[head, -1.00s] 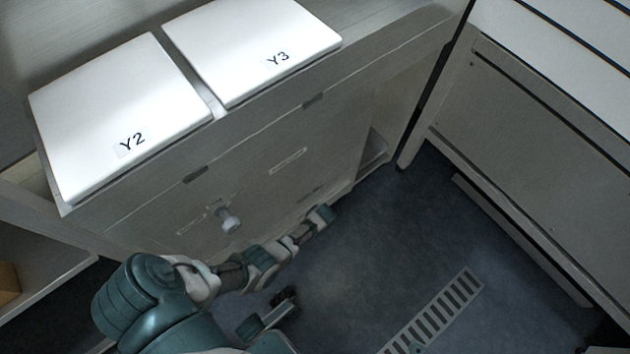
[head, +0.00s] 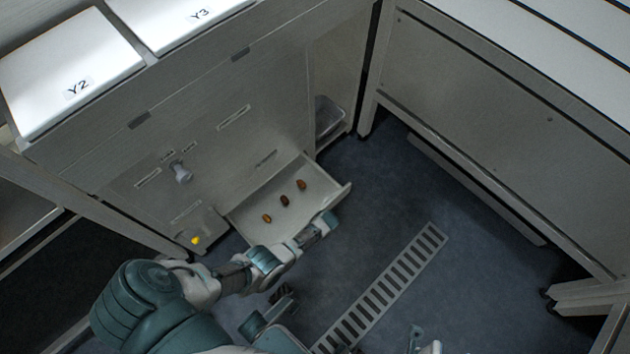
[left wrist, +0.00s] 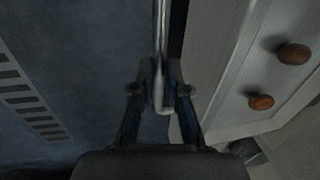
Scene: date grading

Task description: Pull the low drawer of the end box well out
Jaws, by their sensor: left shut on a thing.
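The low drawer (head: 245,220) of the pale end box (head: 215,140) stands open, pulled out over the floor, with three brown dates (head: 284,200) lying inside. My left gripper (head: 330,222) is at the drawer's front. In the left wrist view, my left gripper (left wrist: 163,92) is shut on a slim bar, the drawer handle (left wrist: 160,40). The drawer's pale wall and two dates show right of the fingers there. In the head view, the arm covers the drawer's near part and the handle is hidden. My right gripper is not clearly in view.
White lids marked Y2 (head: 75,60) and Y3 (head: 180,20) lie on top. A knob (head: 180,172) juts from the front. A yellow spot (head: 195,240) is left of the drawer. A bench (head: 490,120) stands right. Floor around the grate (head: 385,290) is clear.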

